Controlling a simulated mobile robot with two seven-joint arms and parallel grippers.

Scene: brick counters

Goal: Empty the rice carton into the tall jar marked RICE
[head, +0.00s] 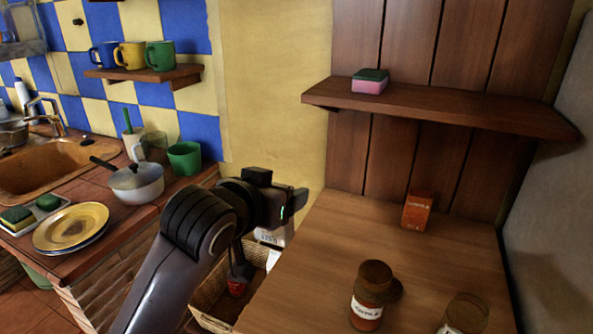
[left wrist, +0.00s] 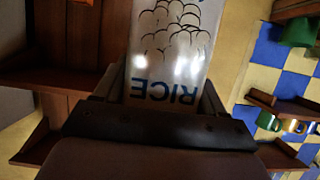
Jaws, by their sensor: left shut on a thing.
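In the left wrist view the gripper (left wrist: 160,100) is shut on the white rice carton (left wrist: 170,60), with blue RICE lettering upside down in the picture. A jar with orange contents (head: 367,310) stands on the counter with a brown lid beside its top; its label is not fully readable. Another jar (head: 464,316) is cut off by the bottom edge, its label mostly hidden. I cannot read RICE on either jar. My right gripper is not in view.
An orange carton (head: 417,210) stands at the back of the wooden counter (head: 340,230). A shelf (head: 440,110) overhangs the back. Left are plates (head: 72,228) and a pot (head: 137,184).

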